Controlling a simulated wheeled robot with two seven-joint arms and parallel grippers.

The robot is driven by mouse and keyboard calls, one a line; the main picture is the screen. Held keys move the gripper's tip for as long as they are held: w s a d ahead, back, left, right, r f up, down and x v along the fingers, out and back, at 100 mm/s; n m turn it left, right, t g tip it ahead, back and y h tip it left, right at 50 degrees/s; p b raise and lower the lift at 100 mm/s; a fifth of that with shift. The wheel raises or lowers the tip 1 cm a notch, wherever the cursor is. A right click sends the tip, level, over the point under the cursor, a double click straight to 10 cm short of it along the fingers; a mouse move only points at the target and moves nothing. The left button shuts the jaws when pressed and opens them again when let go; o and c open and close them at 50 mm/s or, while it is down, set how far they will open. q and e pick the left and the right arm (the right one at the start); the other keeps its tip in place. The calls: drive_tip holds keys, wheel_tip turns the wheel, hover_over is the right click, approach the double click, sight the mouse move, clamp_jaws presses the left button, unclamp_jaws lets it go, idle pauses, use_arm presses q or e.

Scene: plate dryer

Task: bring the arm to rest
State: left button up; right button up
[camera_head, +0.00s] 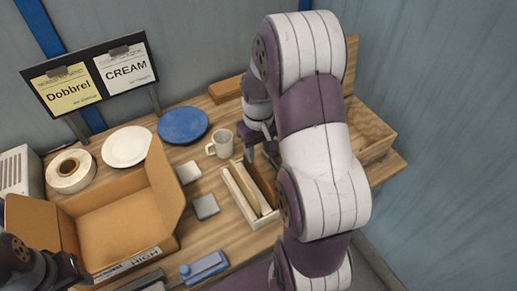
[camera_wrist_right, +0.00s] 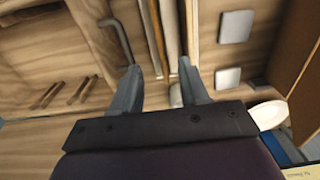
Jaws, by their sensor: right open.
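My right arm reaches in from the lower right in the head view and covers the right of the table. Its gripper (camera_head: 260,145) is low, beside the white mug (camera_head: 220,145) and near the far end of a narrow wooden tray (camera_head: 234,192). In the right wrist view my right gripper (camera_wrist_right: 157,67) is open, with nothing between its fingertips; the tray shows beyond them. A dark part of my left arm (camera_head: 35,265) shows at the lower left corner of the head view; its jaws cannot be made out.
A blue plate (camera_head: 182,125), a white plate (camera_head: 126,147) and a tape roll (camera_head: 70,170) lie behind an open cardboard box (camera_head: 115,222). Two grey squares (camera_head: 205,207) lie left of the tray. A wooden crate (camera_head: 370,135) is partly hidden behind my right arm.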

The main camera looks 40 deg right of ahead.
drive_tip(key=shift+r, duration=0.3)
idle(0.5)
drive_tip(key=s+a+r, duration=0.1)
drive_tip(key=s+a, duration=0.3)
drive_tip(key=a, duration=0.2)
drive_tip(key=s+a+r+n+t, duration=0.1)
drive_tip(key=s+a, duration=0.3)
drive_tip(key=a, duration=0.3)
drive_tip(key=shift+a+r, duration=0.15)
drive_tip(key=shift+r, duration=0.15)
drive_tip(key=shift+w, duration=0.15)
